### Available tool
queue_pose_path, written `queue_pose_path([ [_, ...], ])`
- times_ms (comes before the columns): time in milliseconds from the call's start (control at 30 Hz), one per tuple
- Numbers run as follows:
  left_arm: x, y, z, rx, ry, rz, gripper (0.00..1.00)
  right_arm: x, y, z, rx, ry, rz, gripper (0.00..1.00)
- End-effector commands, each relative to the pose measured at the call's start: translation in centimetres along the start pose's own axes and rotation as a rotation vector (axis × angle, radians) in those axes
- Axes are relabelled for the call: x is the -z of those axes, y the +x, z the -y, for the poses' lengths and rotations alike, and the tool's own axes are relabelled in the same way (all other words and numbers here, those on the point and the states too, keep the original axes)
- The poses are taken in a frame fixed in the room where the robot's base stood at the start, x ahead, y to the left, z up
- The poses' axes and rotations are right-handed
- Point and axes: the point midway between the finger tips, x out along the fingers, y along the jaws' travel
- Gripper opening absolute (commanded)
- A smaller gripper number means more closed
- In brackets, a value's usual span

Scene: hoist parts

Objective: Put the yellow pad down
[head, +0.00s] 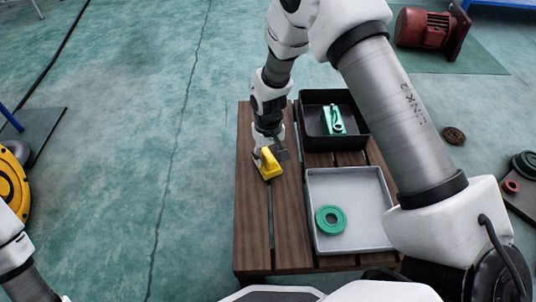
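The yellow pad (270,168) is at the left part of the brown slatted table, with a raised grip on its top. My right gripper (269,152) comes down from above and its fingers are at the raised grip. One finger shows on each side of it, but whether they press on it is too small to tell. The pad looks on or just above the boards. Of my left arm, only links show at the lower left; its gripper is out of view.
On the wooden table (253,215), a black bin (316,143) holds a green part (334,119), and a grey tray (364,185) holds a green ring (330,220). Bare boards lie left of the tray. A red motor (424,28) is on the floor at upper right.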

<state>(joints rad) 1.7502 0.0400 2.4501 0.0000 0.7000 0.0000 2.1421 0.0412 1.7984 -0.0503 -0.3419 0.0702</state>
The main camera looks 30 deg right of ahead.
Motion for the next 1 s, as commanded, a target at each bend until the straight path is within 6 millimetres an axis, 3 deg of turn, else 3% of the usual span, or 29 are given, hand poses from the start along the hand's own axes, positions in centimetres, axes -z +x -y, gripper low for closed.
queue_pose_path([
  [267, 0.0, 0.1, 0.0, 0.000, 0.000, 0.000, 0.32, 0.0, -0.3, 0.0, 0.000, 0.000, 0.000, 0.51],
  [367, 0.0, -1.1, 0.0, 0.000, 0.000, 0.001, 0.32, 0.0, -2.0, 0.0, 0.000, 0.000, 0.000, 0.51],
  [700, 0.0, -5.7, 0.0, 0.000, 0.000, 0.000, 0.32, 0.0, -10.5, 0.0, 0.000, 0.000, -0.001, 0.51],
  [833, 0.0, -6.3, 0.0, 0.000, 0.000, 0.000, 0.32, 0.0, -12.1, 0.0, 0.000, 0.000, 0.001, 0.51],
  [1000, 0.0, -6.3, 0.0, 0.000, 0.000, 0.000, 0.32, 0.0, -12.3, 0.0, 0.000, 0.000, 0.002, 0.51],
])
